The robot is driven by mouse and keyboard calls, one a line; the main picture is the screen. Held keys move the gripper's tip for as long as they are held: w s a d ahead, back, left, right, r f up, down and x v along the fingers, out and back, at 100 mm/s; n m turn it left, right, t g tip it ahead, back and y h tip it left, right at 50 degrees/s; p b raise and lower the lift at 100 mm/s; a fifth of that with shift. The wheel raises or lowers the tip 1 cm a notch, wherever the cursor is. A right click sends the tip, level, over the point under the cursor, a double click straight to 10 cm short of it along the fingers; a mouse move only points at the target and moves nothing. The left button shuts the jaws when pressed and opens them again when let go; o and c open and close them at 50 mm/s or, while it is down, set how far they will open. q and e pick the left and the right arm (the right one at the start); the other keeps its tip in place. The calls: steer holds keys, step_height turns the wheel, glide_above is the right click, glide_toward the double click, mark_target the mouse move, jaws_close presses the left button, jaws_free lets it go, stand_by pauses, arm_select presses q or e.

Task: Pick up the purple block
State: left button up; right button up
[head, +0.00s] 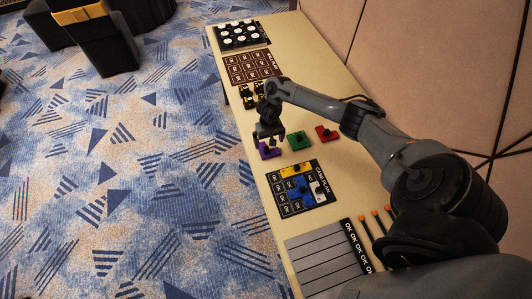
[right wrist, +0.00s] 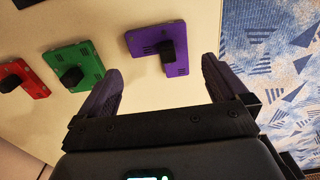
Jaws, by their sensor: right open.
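The purple block (head: 269,152) lies on the table near its left edge, partly under my right gripper (head: 268,136) in the head view. In the right wrist view the purple block (right wrist: 147,38) is a flat angular plate with a black knob on top. My right gripper (right wrist: 158,86) is open and empty, its two fingers spread wide. The block lies beyond the fingertips in that view, roughly in line with the gap between them. I cannot tell the exact height of the fingers above it. My left gripper is in no view.
A green block (head: 299,141) and a red block (head: 326,133) lie in a row to the right. A dark labelled board (head: 285,208) with yellow, blue and white pieces sits nearer. A brown labelled board (head: 252,67) is farther back. The table edge is close on the left.

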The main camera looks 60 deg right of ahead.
mark_target(265, 154)
steer(key=f, duration=0.1)
steer(key=f+b, duration=0.1)
steer(key=f, duration=0.2)
steer(key=shift+s+a, duration=0.1)
steer(key=shift+s, duration=0.15)
steer(key=shift+f+b, duration=0.35)
steer(key=shift+f, duration=0.25)
steer(key=c, duration=0.7)
steer(key=shift+c, duration=0.4)
steer(key=shift+r, duration=0.1)
